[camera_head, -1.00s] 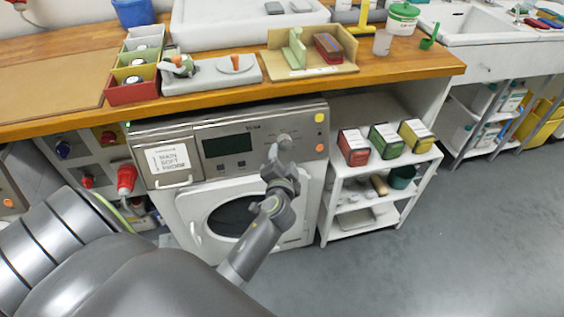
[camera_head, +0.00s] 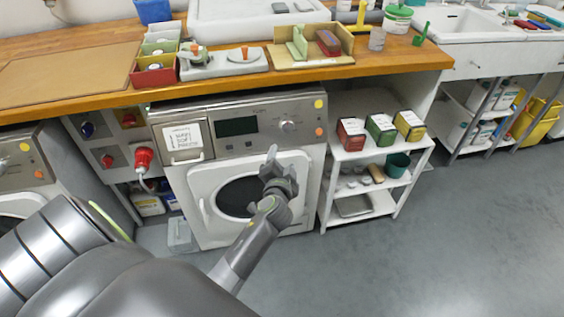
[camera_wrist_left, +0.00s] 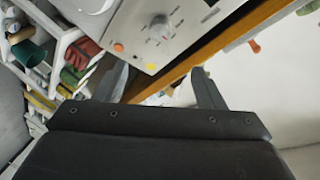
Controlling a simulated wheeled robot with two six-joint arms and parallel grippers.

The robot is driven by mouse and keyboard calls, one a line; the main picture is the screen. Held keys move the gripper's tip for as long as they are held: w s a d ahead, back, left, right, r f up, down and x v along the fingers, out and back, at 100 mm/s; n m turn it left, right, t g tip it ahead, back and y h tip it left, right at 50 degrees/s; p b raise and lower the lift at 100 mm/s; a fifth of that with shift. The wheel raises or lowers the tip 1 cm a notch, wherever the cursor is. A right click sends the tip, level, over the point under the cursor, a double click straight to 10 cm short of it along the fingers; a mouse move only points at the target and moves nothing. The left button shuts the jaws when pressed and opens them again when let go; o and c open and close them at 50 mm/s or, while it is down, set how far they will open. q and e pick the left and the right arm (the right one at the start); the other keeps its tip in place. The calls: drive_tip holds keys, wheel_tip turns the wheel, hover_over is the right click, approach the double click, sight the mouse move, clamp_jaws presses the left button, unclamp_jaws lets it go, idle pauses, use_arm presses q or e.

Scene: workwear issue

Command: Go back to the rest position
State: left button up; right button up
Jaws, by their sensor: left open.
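My left gripper (camera_head: 272,170) is raised in front of the washing machine (camera_head: 243,190) in the head view, its fingers pointing up. It looks apart from the machine and holds nothing. In the left wrist view its two fingers (camera_wrist_left: 160,88) are spread with nothing between them. The machine's door is closed, and its knob (camera_head: 287,127) is clear of the fingers; the knob also shows in the wrist view (camera_wrist_left: 160,27). My right gripper is in neither view.
A white shelf unit (camera_head: 372,155) with several boxes stands right of the machine. The wooden counter (camera_head: 400,64) above carries colored bins (camera_head: 153,72) and a board with wooden pieces (camera_head: 313,62). A red plug (camera_head: 144,158) is on the left panel. Open grey floor lies at right.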

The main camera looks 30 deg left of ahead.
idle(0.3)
use_arm(q)
drive_tip(key=s+d+f+g+h+p, duration=0.15)
drive_tip(key=s+f, duration=0.35)
drive_tip(key=f, duration=0.5)
drive_tip(key=s+f+g+h, duration=0.25)
drive_tip(key=s+f, duration=0.35)
drive_tip(key=f, duration=0.3)
drive_tip(key=s+f+g+h+p, duration=0.1)
drive_tip(key=s+f+g, duration=0.3)
drive_tip(key=f, duration=0.6)
drive_tip(key=s+d+f+n+g+h, duration=0.1)
drive_tip(key=s+f, duration=0.5)
drive_tip(key=s, duration=1)
drive_tip(key=s+f+n+g+p, duration=0.1)
drive_tip(key=s+f+n+g, duration=0.3)
drive_tip(key=s, duration=1.2)
wheel_tip(320, 180, down, 2)
drive_tip(key=shift+d+f+h, duration=0.15)
drive_tip(key=shift+d+h, duration=0.25)
